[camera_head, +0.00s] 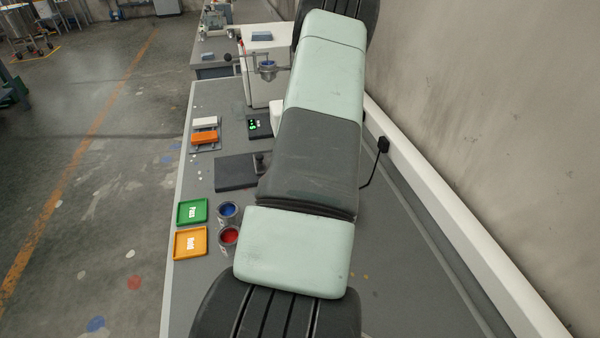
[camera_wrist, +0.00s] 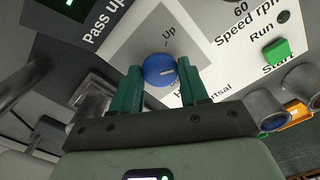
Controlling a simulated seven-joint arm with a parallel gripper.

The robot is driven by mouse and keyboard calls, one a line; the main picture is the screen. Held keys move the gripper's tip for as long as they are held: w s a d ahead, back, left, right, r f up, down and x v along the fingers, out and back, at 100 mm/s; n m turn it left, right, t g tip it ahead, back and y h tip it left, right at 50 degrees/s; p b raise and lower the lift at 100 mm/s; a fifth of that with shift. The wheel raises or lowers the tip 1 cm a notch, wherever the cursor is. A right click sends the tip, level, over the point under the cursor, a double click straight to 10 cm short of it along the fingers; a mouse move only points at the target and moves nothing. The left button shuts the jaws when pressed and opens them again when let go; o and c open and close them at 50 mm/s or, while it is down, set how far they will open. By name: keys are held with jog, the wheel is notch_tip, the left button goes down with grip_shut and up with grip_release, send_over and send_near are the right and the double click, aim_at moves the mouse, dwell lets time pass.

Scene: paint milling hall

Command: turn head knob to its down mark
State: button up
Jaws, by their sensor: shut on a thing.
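The head knob (camera_wrist: 160,71) is a round blue knob with a white pointer line, on a grey patch of a white panel in the wrist view. The line points to the right in the picture. The word "Up" and a small tick stand above the knob. The lettering below it is partly hidden by my fingers. My gripper (camera_wrist: 158,74) has green fingers on the knob's left and right sides and is shut on it. In the head view my arm hides the gripper and knob.
A green button (camera_wrist: 276,50) by "Run" and "Start" sits right of the knob. A dark display (camera_wrist: 68,8) is at upper left. In the head view, green (camera_head: 192,211) and orange (camera_head: 190,243) trays and blue (camera_head: 228,211) and red (camera_head: 229,236) paint cans stand on the bench.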

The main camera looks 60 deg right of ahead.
jog(key=m, duration=0.6)
jog(key=shift+w, duration=0.1)
jog(key=m, duration=0.6)
jog(key=shift+m, duration=0.3)
dwell(0.3)
jog(key=o, duration=1)
jog(key=shift+o, duration=0.2)
notch_tip(320, 180, up, 11)
jog(key=shift+f, duration=0.15)
